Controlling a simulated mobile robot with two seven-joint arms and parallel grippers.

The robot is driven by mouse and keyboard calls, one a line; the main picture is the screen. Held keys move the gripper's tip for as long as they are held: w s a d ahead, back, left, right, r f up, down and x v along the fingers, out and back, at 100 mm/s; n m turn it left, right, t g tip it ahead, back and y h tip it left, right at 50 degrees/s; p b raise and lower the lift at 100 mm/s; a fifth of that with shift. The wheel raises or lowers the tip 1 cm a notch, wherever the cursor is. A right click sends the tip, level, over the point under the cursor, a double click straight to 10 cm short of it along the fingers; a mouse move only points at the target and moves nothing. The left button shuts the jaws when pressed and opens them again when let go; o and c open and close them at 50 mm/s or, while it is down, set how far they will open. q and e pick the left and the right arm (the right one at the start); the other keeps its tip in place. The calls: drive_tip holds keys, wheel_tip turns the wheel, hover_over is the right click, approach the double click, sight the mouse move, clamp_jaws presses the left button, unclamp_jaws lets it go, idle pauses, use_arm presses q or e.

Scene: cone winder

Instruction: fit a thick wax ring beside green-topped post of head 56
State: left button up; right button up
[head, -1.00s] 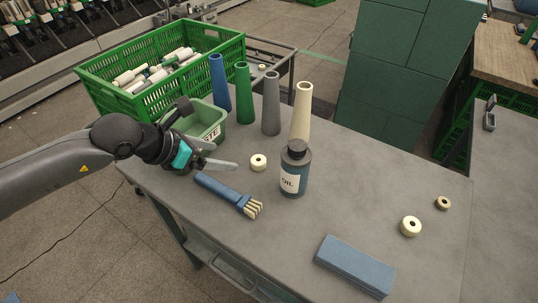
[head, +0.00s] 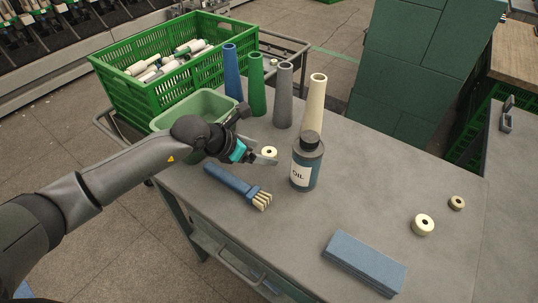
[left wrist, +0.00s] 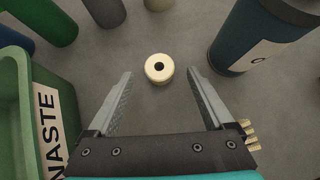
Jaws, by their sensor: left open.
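A cream wax ring (head: 269,152) lies flat on the grey table, partly hidden by my gripper in the head view. In the left wrist view this ring (left wrist: 159,68) lies between and slightly beyond the fingertips, clear of both. My left gripper (head: 260,157) is open and empty, low over the table. My right gripper is not in view.
An oil bottle (head: 307,163) stands right of the gripper, a brush (head: 236,184) lies in front. A green waste bin (head: 207,104) is left; cones (head: 284,95) stand behind. A blue block (head: 365,262) lies at the front right. The right-middle table is clear.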

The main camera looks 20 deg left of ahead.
sight(269, 155)
use_arm(q)
drive_tip(key=shift+x, duration=1.35)
clamp_jaws()
drive_tip(key=shift+r, duration=0.1)
